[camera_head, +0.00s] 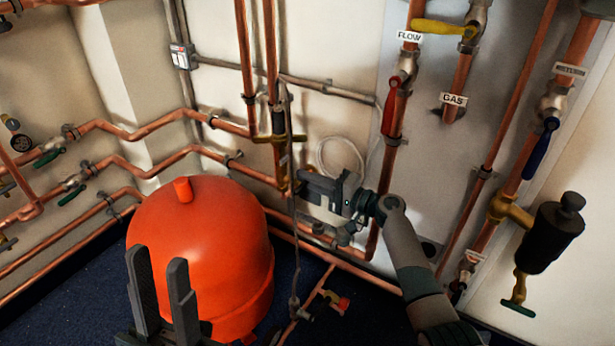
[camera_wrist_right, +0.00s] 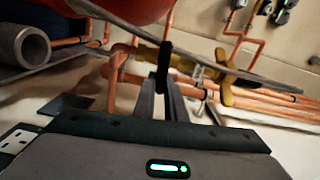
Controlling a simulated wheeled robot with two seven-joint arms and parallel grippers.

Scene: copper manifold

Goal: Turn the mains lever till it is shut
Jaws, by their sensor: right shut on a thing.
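The mains lever, as I take it, is a short black handle (camera_wrist_right: 164,66) between my fingertips in the right wrist view. My right gripper (camera_head: 302,180) is shut on it beside the copper pipes right of the red tank. In the right wrist view its two grey fingers (camera_wrist_right: 163,88) close on the handle from both sides. Brass valve parts (camera_wrist_right: 226,90) show just behind it. In the head view the gripper hides most of the lever, so its exact angle cannot be told. My left gripper (camera_head: 160,290) is open and empty in front of the tank.
A thin grey line (camera_head: 291,220) hangs close to my right gripper. Beyond it are a red lever (camera_head: 390,115), a yellow gas lever (camera_head: 443,27), a blue lever (camera_head: 541,148) and a black filter (camera_head: 553,232).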

